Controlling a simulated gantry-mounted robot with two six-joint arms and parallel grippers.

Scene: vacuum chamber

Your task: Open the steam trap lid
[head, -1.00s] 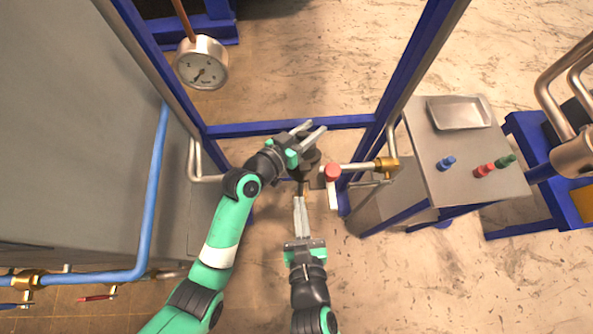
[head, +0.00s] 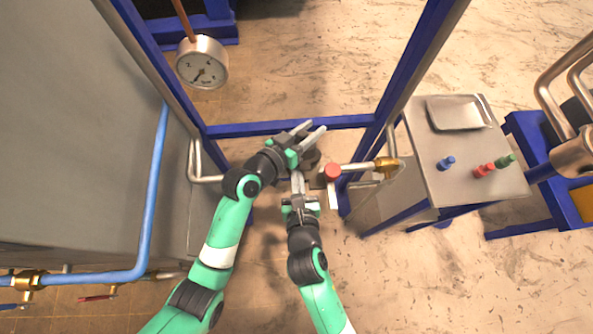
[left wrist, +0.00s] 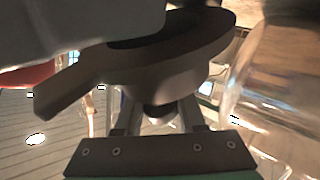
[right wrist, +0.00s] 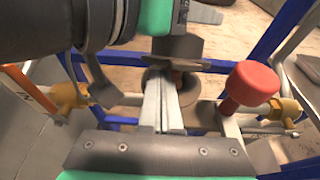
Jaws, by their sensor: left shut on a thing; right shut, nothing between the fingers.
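The steam trap (head: 311,158) is a dark round metal body at the middle of the head view, partly hidden by my grippers. In the right wrist view, a dark flat lid (right wrist: 183,50) shows above the round trap body (right wrist: 150,84). My left gripper (head: 312,131) is over the trap, shut on the lid's dark knob; in the left wrist view the fingers (left wrist: 158,115) are on either side of it, and the broad dark lid (left wrist: 175,65) fills the middle. My right gripper (head: 298,173) is shut and empty, its fingertips close to the trap's near side; contact is unclear.
A red knob (head: 332,172) on a pipe with a brass fitting (head: 386,167) is just right of the trap. A blue frame bar (head: 260,129) crosses behind. A steel table (head: 455,180) with a tray stands right, and a grey tank (head: 70,130) left.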

